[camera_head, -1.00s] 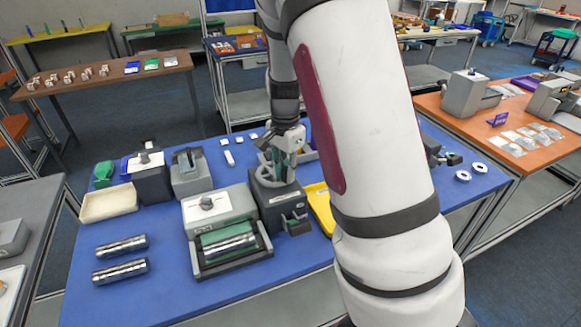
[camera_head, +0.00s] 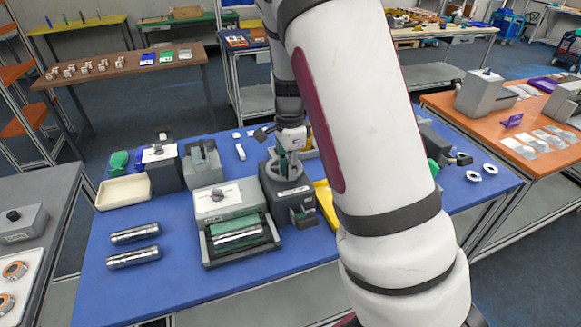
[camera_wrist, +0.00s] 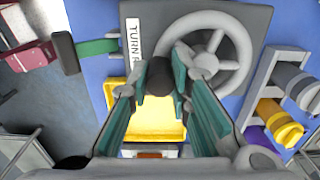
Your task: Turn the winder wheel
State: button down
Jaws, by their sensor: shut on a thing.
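The winder is a dark grey box (camera_head: 287,208) with a light grey spoked wheel on top, near the middle of the blue table. In the wrist view the wheel (camera_wrist: 246,53) lies flat beside a white label reading "TURN" (camera_wrist: 134,38). My gripper (camera_wrist: 162,80) has its green-padded fingers closed around a dark knob (camera_wrist: 160,73) at the wheel's rim. In the head view my gripper (camera_head: 288,158) reaches down onto the wheel from above. My arm hides part of the table to the right of the winder.
Two metal cylinders (camera_head: 134,257) and a cream tray (camera_head: 124,192) lie farther left. A yellow tray (camera_head: 325,206) sits close to the winder's right.

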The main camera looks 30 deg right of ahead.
jog(key=c, duration=1.5)
grip_release()
jog(key=shift+o, duration=0.2)
jog(key=shift+r, duration=0.1)
notch_tip(320, 180, up, 12)
